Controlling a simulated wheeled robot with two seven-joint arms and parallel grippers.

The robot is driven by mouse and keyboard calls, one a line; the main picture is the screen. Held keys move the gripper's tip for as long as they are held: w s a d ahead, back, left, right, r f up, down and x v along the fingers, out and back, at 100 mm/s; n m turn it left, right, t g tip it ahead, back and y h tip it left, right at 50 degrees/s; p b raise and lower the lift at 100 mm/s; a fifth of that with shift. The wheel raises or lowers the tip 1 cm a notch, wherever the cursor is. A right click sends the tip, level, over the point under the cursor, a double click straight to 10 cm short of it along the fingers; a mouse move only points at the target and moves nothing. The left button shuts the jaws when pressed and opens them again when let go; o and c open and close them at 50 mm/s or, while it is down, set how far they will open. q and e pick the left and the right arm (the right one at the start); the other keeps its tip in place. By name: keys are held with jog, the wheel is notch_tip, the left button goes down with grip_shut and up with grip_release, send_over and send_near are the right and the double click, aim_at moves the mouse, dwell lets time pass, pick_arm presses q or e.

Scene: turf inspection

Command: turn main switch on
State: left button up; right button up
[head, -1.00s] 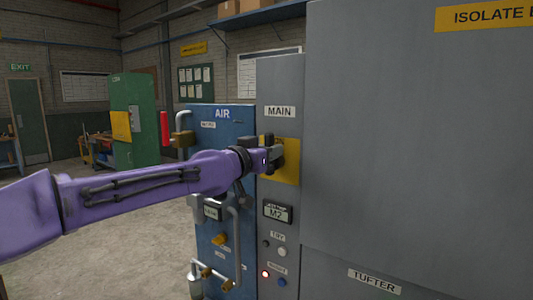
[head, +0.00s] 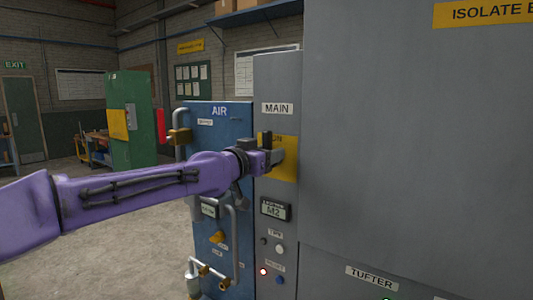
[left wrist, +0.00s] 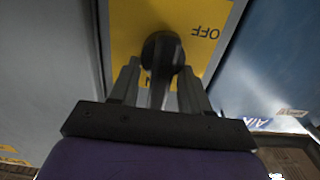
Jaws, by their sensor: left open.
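The main switch has a black rotary handle (left wrist: 161,56) on a yellow plate (head: 289,165), below the MAIN label (head: 277,109) on the grey cabinet. In the left wrist view, the handle points down the picture toward a mostly covered marking, away from the upside-down OFF (left wrist: 204,33). In the head view, ON partly shows at the plate's top. My left gripper (head: 277,157) is at the plate. In the wrist view its open fingers (left wrist: 158,88) stand on either side of the handle; contact is unclear. My right gripper is not in view.
The blue AIR panel (head: 236,121) with pipes and a red handle (head: 161,126) stands just left. Below the switch are an M2 display (head: 275,209), buttons and a lit red lamp (head: 263,272). The large grey TUFTER cabinet (head: 420,150) fills the right. Open floor (head: 120,245) lies left.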

pick_arm(q)
jog(key=shift+s+r, duration=0.15)
jog(key=b+v, duration=0.5)
jog(key=v, duration=0.5)
jog(key=shift+a, duration=0.1)
